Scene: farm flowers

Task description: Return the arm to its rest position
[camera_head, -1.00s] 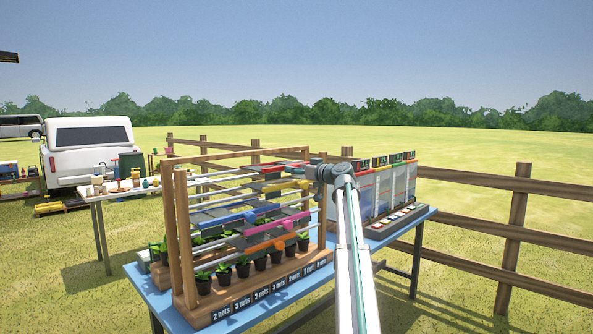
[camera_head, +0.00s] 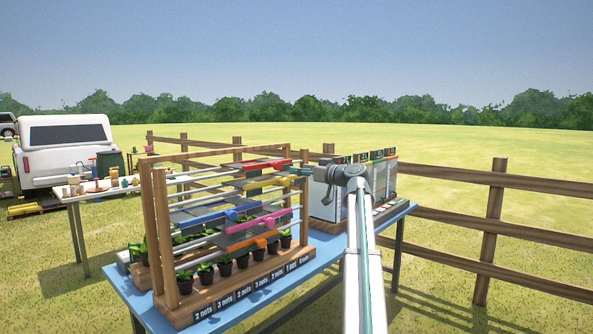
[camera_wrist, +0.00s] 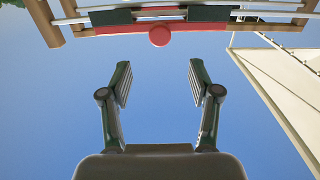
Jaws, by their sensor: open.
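My gripper (camera_wrist: 158,85) is open in the wrist view, with clear space between its two fingers. Nothing is held. Beyond the fingertips is a red bar with a round red knob (camera_wrist: 160,37), part of the wooden rack, and it is apart from the fingers. In the head view my arm (camera_head: 365,270) reaches out over the blue table, and its wrist end is at the right side of the wooden rack (camera_head: 160,230). The fingers are too small to make out clearly there.
The rack stands on a blue table (camera_head: 330,250) and holds colored net trays above several potted plants (camera_head: 225,265). White panels (camera_head: 328,200) stand behind my arm. A wooden fence (camera_head: 490,230) runs behind. A second table (camera_head: 68,195) and a white vehicle (camera_head: 60,155) are left.

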